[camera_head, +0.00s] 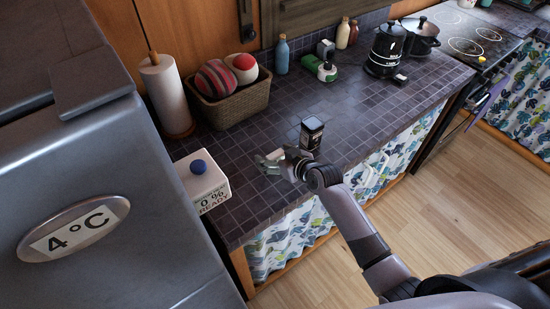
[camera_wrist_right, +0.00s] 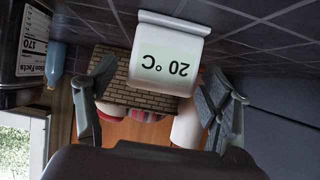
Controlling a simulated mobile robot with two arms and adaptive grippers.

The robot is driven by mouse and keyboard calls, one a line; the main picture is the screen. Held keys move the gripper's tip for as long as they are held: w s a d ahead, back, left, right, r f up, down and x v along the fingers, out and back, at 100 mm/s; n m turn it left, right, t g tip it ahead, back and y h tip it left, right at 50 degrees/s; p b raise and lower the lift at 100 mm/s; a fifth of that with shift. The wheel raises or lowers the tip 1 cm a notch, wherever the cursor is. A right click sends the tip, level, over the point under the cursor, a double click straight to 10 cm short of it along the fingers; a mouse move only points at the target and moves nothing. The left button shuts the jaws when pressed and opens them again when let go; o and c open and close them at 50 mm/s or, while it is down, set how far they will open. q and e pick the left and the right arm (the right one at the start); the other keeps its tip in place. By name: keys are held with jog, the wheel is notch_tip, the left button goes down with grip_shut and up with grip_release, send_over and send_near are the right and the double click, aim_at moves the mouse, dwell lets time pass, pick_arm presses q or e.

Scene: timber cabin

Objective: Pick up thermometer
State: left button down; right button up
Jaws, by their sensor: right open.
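The thermometer (camera_wrist_right: 168,55) is a small white device with a pale green display that reads 20 °C, upside down in the right wrist view. It stands on the dark tiled counter, in front of and between the spread fingers of my right gripper (camera_wrist_right: 158,100). The fingers are open and I see no contact with it. In the head view my right gripper (camera_head: 268,161) is low over the counter, left of a small black box (camera_head: 311,133). The thermometer is hard to make out there, at least partly hidden by the gripper. My left gripper is not in view.
A white box with a blue button (camera_head: 205,188) stands at the counter's left front edge, beside the fridge (camera_head: 130,240). A wicker basket (camera_head: 238,107) with balls and a paper roll (camera_head: 167,95) stand behind. A kettle (camera_head: 385,50) is farther right. Counter right of the black box is clear.

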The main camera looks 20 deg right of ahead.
jog(key=c, duration=1.3)
